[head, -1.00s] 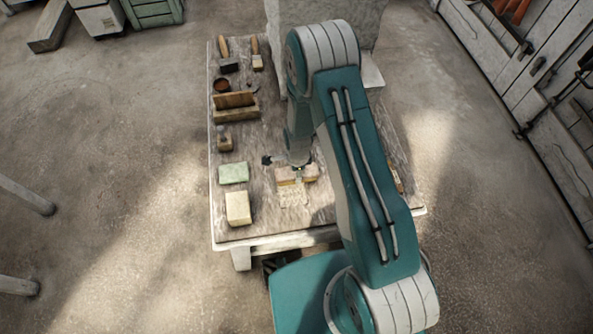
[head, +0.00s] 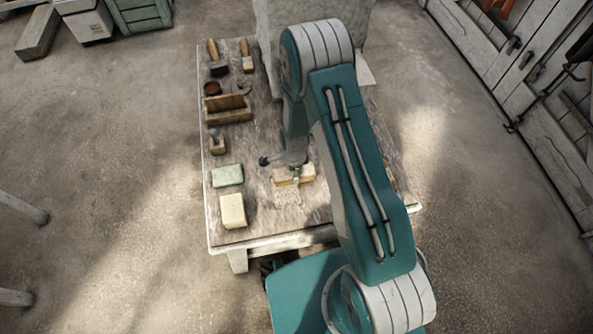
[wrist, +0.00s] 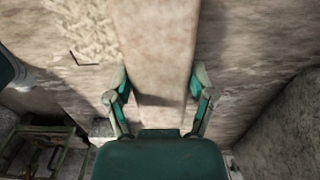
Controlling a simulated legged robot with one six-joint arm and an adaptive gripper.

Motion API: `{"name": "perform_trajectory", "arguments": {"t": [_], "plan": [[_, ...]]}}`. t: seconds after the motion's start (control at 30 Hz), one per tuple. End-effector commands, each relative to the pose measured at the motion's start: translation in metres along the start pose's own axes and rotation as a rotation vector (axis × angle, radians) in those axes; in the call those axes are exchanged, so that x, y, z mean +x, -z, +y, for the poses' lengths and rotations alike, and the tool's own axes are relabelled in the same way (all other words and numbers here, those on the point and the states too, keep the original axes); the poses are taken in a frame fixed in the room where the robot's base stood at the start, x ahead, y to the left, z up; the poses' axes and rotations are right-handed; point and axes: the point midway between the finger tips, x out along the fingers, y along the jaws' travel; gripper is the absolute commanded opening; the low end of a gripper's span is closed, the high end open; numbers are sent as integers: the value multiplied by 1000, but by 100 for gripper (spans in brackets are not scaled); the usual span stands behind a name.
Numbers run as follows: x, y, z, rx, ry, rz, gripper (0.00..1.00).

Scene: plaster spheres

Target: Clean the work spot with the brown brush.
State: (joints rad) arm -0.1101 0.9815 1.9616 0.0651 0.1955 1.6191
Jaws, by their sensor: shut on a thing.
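My gripper (head: 296,168) is low over the middle of the worktable. It is shut on a tan-brown block-shaped brush (head: 281,175), which lies crosswise at or close to the tabletop. In the wrist view the two fingers of my gripper (wrist: 159,77) are on either side of the brush (wrist: 152,35). The bristles cannot be made out. The work spot (head: 287,196) is a pale, crumbly patch on the wood just in front of the brush. Pale crumbs of it (wrist: 82,28) also show at the upper left of the wrist view.
A green block (head: 227,176) and a cream block (head: 233,211) lie left of the spot. Behind them stand a small tool (head: 217,144), a wooden holder (head: 228,109) and two handled brushes. A large grey block (head: 300,20) stands at the back. My arm hides the table's right side.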

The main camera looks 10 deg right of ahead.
Motion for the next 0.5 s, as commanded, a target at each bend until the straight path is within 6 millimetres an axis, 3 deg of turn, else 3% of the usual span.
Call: {"name": "perform_trajectory", "arguments": {"t": [0.5], "plan": [[0,-26,0,-2,1,0,33]]}}
